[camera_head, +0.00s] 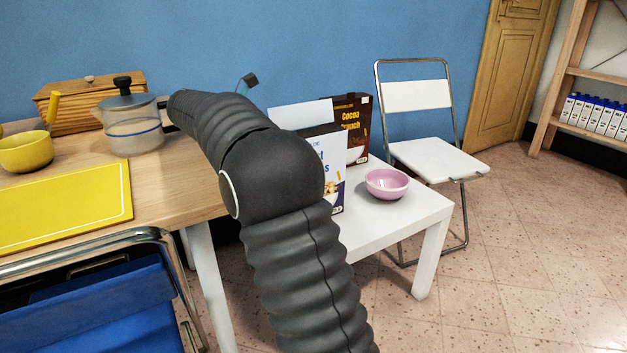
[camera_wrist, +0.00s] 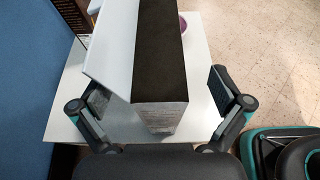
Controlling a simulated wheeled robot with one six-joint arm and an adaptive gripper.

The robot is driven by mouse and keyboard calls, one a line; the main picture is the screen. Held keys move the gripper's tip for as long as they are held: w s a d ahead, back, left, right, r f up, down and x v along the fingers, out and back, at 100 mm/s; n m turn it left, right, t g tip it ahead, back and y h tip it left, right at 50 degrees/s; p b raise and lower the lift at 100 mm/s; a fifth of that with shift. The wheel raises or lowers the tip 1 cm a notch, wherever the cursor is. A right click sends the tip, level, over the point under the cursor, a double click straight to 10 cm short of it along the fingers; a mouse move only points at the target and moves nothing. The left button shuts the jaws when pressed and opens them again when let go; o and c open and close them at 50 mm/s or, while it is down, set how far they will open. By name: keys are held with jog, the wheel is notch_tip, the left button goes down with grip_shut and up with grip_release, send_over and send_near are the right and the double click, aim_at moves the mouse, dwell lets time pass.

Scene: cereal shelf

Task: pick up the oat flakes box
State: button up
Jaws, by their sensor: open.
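A box with a white and blue front (camera_head: 333,164) stands on the white table in the head view. My arm covers part of its lettering, so I cannot tell whether it is the oat flakes box. A brown Cocoa Crunch box (camera_head: 356,113) stands behind it. In the wrist view a box with a dark top (camera_wrist: 160,50) and a grey printed side lies between the spread fingers of my gripper (camera_wrist: 159,90). The gripper is open, with a finger on each side and visible gaps to the box. A pale panel (camera_wrist: 112,45) adjoins the box's left side.
A pink bowl (camera_head: 387,183) sits on the white table (camera_head: 423,216), right of the boxes. A folding chair (camera_head: 437,158) stands behind it. A wooden table at left holds a glass pot (camera_head: 132,130), yellow bowl (camera_head: 26,151) and yellow board (camera_head: 65,205). Floor at right is clear.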

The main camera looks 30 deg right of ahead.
jog(key=b+x, duration=0.1)
jog(key=x, duration=0.5)
jog(key=shift+w+a+f+b, duration=0.1)
jog(key=shift+a+f+b, duration=0.1)
jog(key=shift+f+b, duration=0.2)
grip_shut()
jog(key=shift+r, duration=0.1)
